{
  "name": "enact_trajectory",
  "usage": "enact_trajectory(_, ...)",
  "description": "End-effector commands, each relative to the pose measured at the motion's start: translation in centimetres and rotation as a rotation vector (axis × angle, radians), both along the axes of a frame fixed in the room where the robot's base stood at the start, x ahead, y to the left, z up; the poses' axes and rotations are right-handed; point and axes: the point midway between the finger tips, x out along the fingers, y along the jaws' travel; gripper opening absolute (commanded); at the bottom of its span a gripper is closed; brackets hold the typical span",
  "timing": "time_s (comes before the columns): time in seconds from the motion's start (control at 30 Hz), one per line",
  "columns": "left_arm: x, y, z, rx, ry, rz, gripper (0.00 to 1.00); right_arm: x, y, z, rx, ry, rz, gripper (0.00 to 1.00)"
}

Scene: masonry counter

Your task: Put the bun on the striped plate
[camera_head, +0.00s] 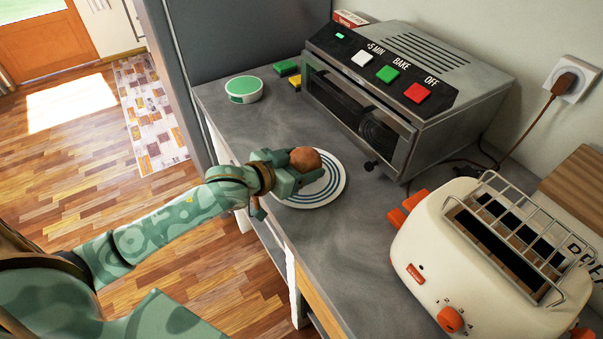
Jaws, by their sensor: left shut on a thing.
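The bun (305,159) is round and brown. My left gripper (297,166) is shut on it, coming in from the left. The bun shows over the far left part of the striped plate (325,188), which is white with blue rings and lies on the grey counter near its front edge. My gripper and the bun hide part of the plate. I cannot tell whether the bun touches the plate or is held just above it. My right gripper is not in view.
A toaster oven (400,90) with white, green and red buttons stands behind the plate. A cream toaster (480,260) with a wire rack stands at the right. A round green-and-white tin (243,90) sits at the far left. The counter (345,245) between plate and toaster is clear.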

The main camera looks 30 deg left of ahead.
Motion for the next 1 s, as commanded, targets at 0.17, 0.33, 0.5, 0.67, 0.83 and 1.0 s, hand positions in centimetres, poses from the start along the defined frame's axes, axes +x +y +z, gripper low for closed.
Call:
enact_trajectory(0.17,-0.1,-0.1,-2.7,-0.001,0.007,-0.001,0.45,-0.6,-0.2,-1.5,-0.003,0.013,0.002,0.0)
enact_trajectory(0.33,-0.1,-0.1,-2.4,-0.001,0.005,0.0,0.45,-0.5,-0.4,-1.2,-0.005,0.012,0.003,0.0)
enact_trajectory(0.5,-0.1,-0.1,-2.6,-0.001,0.005,0.0,0.81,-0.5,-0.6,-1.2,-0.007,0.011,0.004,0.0)
enact_trajectory(0.67,-0.1,-0.1,-2.6,-0.001,0.005,0.0,0.92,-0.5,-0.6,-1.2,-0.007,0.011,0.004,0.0)
enact_trajectory(0.83,-0.1,-0.1,-2.5,0.0,0.003,-0.001,0.92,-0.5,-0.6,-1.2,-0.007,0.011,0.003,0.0)
enact_trajectory(1.0,-1.7,0.4,-1.5,0.0,0.004,-0.001,0.92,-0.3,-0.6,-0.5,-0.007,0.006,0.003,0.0)
